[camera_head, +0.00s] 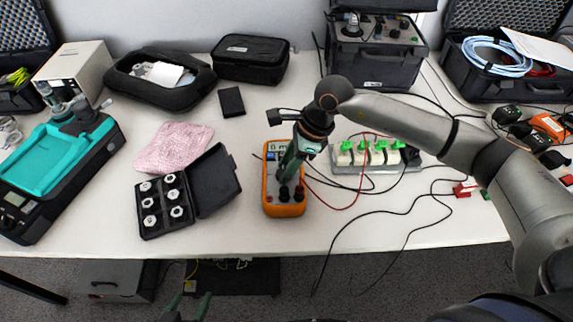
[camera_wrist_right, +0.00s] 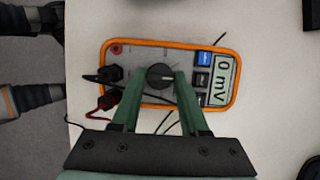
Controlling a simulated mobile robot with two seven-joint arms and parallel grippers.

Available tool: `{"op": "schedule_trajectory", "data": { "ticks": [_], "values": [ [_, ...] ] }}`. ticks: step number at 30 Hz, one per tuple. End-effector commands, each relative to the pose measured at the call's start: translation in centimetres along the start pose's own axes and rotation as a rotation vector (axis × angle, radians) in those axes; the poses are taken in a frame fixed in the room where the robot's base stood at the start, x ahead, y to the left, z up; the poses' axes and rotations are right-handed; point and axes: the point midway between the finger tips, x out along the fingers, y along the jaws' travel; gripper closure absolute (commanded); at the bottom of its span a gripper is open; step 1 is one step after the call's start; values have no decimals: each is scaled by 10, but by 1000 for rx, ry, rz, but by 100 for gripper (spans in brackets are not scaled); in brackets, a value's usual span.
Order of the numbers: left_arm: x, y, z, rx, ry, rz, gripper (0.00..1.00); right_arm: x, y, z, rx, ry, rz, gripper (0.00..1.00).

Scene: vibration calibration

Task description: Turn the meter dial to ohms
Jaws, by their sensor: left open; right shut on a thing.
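The orange multimeter (camera_head: 284,208) lies on the white table, near the middle of the head view; it also shows in the right wrist view (camera_wrist_right: 150,43). Its display (camera_wrist_right: 222,80) reads "0 mV". The grey dial (camera_wrist_right: 160,77) sits between the two green fingertips of my right gripper (camera_wrist_right: 159,74), which is shut on it. In the head view my right gripper (camera_head: 291,175) reaches down over the meter and hides the dial. My left gripper (camera_head: 196,305) is open and empty, in front of the table's front edge.
Black and red probe plugs (camera_wrist_right: 106,100) sit at the meter's end, with leads trailing off. A black case of white nuts (camera_head: 165,205) and a pink cloth (camera_head: 174,148) lie to the left. A power strip with green switches (camera_head: 372,154) stands to the right.

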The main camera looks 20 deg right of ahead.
Motion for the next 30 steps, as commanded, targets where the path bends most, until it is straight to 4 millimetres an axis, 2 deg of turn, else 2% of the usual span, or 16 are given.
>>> {"op": "schedule_trajectory", "data": {
  "ticks": [8,30],
  "values": [
    [1,0,0,0,0,0,26,0,1,0,79,-1,-34,100],
    [10,2,2,5,6,8,26,1,4,2,560,-3,-234,100]
  ]
}}
